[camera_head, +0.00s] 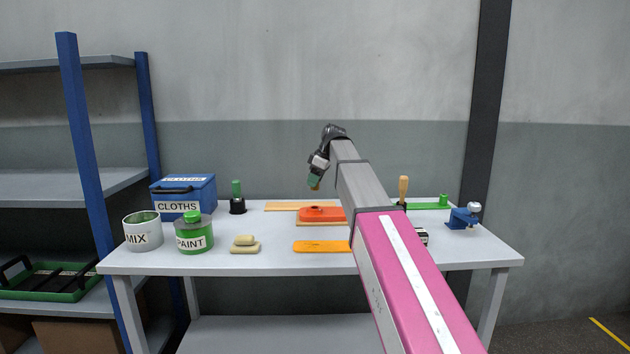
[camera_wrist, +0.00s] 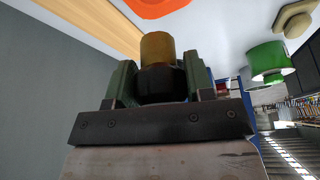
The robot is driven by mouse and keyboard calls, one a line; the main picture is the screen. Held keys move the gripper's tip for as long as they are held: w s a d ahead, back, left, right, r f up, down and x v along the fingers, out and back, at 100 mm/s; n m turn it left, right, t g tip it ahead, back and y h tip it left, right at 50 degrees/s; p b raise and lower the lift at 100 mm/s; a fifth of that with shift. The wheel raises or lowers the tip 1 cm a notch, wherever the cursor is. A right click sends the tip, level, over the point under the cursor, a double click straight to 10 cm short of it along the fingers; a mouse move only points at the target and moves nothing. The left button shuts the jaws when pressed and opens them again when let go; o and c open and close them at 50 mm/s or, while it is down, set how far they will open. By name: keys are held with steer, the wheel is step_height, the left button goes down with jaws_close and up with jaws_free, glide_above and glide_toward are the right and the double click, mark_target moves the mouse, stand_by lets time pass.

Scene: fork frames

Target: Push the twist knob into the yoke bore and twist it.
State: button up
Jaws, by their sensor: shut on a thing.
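My gripper (camera_head: 315,181) is raised above the back middle of the table, its green fingers angled downward. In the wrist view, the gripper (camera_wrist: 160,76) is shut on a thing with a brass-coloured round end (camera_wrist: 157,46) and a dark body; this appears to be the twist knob. In the head view only a small brownish tip shows below the fingers. It is clear of the table. A blue fixture (camera_head: 461,219) with a pale round top stands at the table's right end; it may be the yoke, but no bore can be made out.
The grey table (camera_head: 275,268) holds an orange tool (camera_head: 322,213), an orange bar (camera_head: 322,246), a paint can (camera_head: 194,236), a mix pot (camera_head: 143,235), a blue cloths box (camera_head: 184,197) and an upright wooden handle (camera_head: 403,188). My arm hides part of the right side.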

steer(key=shift+f, duration=2.95)
steer(key=shift+f, duration=1.15)
steer(key=o, duration=0.3)
jaws_close()
steer(key=shift+n+g, duration=0.3)
steer(key=shift+n, duration=0.6)
steer(key=shift+n+g, duration=0.4)
steer(key=shift+n, duration=0.5)
